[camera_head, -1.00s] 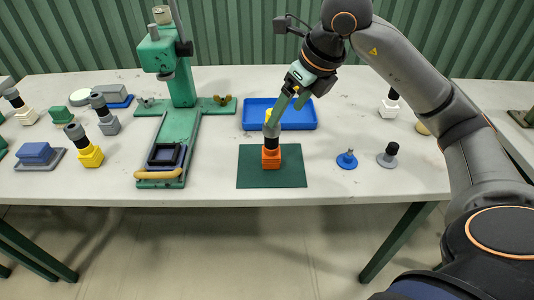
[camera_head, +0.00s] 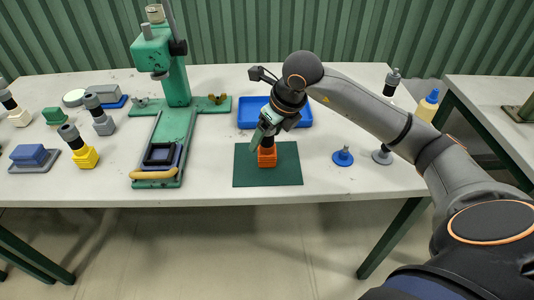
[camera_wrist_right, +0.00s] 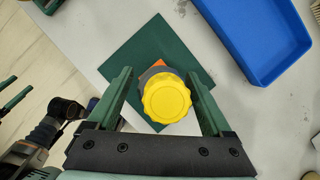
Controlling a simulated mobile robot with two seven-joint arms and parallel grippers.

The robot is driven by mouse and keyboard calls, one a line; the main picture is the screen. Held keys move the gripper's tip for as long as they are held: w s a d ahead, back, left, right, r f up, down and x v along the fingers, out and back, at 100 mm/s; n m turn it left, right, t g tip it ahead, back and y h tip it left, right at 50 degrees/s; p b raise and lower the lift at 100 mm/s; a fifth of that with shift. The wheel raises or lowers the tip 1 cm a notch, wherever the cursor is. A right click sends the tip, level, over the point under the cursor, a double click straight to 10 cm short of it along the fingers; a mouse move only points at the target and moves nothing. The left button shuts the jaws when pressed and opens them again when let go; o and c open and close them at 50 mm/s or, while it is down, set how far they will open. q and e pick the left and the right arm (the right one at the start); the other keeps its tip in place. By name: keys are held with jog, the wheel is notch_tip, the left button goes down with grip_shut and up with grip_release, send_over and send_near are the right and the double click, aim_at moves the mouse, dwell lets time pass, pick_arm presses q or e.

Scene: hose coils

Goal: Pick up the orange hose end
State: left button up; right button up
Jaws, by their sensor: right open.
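No hose shows in either view; the orange thing in view is an orange block (camera_head: 267,158) with a dark upper part, upright on a dark green mat (camera_head: 285,178). In the right wrist view a round yellow knob (camera_wrist_right: 165,98) tops it and hides most of the orange base (camera_wrist_right: 152,68). My right gripper (camera_head: 259,137) is above and around the top of this piece in the head view. In the right wrist view my right gripper (camera_wrist_right: 160,73) is open, with a finger on each side of the knob and gaps between.
A blue tray (camera_head: 305,118) lies just behind the mat. A green press (camera_head: 172,125) stands to the left, with a yellow-based piece (camera_head: 85,158) farther left. A blue knobbed piece (camera_head: 343,157) stands to the right. The table's front edge is close to the mat.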

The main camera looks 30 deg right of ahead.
jog(key=shift+c, duration=0.3)
grip_shut()
dwell(0.5)
dwell(0.6)
